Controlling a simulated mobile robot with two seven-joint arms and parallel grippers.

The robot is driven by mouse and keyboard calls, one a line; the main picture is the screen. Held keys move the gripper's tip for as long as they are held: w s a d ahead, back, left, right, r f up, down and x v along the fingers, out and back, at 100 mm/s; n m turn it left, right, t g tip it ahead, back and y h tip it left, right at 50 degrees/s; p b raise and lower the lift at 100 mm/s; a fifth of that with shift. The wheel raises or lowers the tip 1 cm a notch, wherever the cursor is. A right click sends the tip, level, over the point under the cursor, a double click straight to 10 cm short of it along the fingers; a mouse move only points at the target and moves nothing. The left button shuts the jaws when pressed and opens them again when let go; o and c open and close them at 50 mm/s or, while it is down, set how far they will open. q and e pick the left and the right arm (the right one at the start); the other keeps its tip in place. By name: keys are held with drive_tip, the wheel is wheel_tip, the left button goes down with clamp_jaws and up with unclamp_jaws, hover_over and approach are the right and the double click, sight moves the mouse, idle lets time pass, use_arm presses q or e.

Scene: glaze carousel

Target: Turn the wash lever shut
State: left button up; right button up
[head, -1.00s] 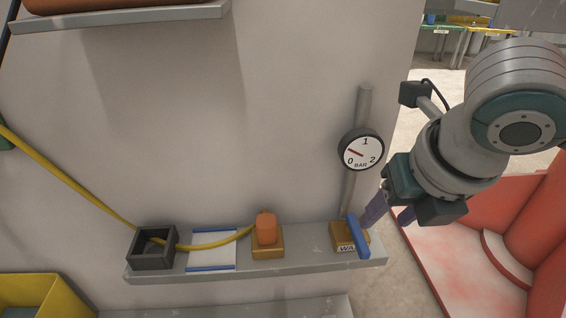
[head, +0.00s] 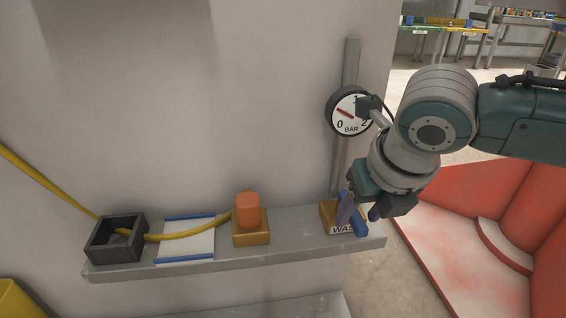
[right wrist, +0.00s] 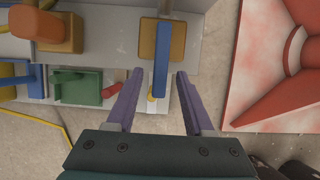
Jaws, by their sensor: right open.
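The wash lever is a blue bar (right wrist: 162,55) on a brass-coloured block (head: 327,213) at the right end of a grey shelf. The block's label is partly hidden and reads "WAS". My right gripper (head: 360,213) is open and pointing down at the lever. In the right wrist view, its two purple fingers (right wrist: 160,75) stand on either side of the lever's near end, with a gap on both sides. The bar points straight toward the gripper in that view. My left gripper is not in view.
A pressure gauge (head: 341,121) hangs on a grey pipe above the lever, partly covered by my wrist. Along the shelf (head: 297,244) stand an orange knob (head: 247,209), a white pad (head: 187,247) and a dark square holder (head: 101,251) with a yellow hose. A red bin (head: 455,240) stands right.

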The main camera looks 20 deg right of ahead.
clamp_jaws()
idle(0.3)
idle(1.1)
